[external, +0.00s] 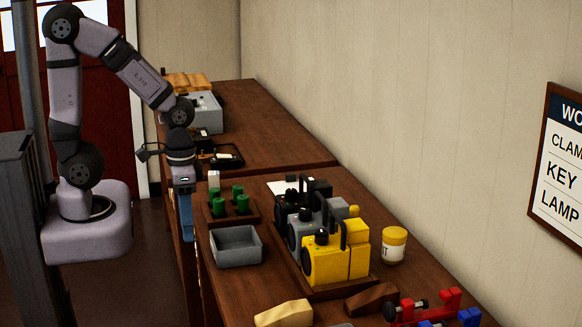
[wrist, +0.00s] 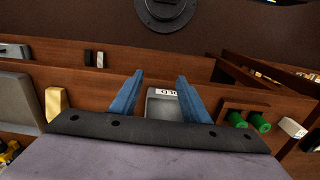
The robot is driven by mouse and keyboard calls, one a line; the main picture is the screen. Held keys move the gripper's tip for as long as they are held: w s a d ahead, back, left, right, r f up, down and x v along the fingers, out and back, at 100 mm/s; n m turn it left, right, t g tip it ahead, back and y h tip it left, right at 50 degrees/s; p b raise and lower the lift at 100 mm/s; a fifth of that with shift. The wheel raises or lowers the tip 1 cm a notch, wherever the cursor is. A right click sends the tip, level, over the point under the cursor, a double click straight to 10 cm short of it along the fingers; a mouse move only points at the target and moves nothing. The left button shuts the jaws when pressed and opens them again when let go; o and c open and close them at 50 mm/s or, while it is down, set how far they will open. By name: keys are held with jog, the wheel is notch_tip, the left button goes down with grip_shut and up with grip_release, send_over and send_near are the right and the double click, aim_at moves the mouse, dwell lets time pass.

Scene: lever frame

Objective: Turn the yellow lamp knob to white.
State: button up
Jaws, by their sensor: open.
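The yellow lamp (external: 325,262) stands upright at the front of a row of lamps on the bench. A black knob (external: 321,237) sits on its top, beside a dark upright handle. I cannot read its setting or any white mark. My gripper (external: 186,236) hangs with its blue fingers pointing down, left of the bench's near edge and well apart from the lamp. In the wrist view my gripper (wrist: 160,76) is open, with nothing between its fingers. A small yellow and black piece at that view's lower left edge may be part of the lamp.
A grey lamp (external: 303,230) and a black lamp stand behind the yellow one. A grey tray (external: 236,246) and a rack of green pegs (external: 229,205) lie between gripper and lamps. A yellow-lidded jar (external: 394,246) stands to the right. Wooden blocks and red clamps lie in front.

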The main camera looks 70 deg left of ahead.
jog(key=s+d+g+p, duration=0.1)
jog(key=p, duration=0.1)
jog(key=m+t+h+p, duration=0.2)
jog(key=m+t+h, duration=0.1)
jog(key=m+t, duration=0.25)
send_near(318, 229)
jog(key=w, duration=0.1)
jog(key=shift+d+f+m+g, duration=0.35)
jog(key=shift+f+m, duration=0.15)
jog(key=shift+m, duration=0.25)
jog(key=shift+p+x, duration=1.25)
jog(key=shift+x, duration=2.4)
jog(key=shift+a, duration=0.15)
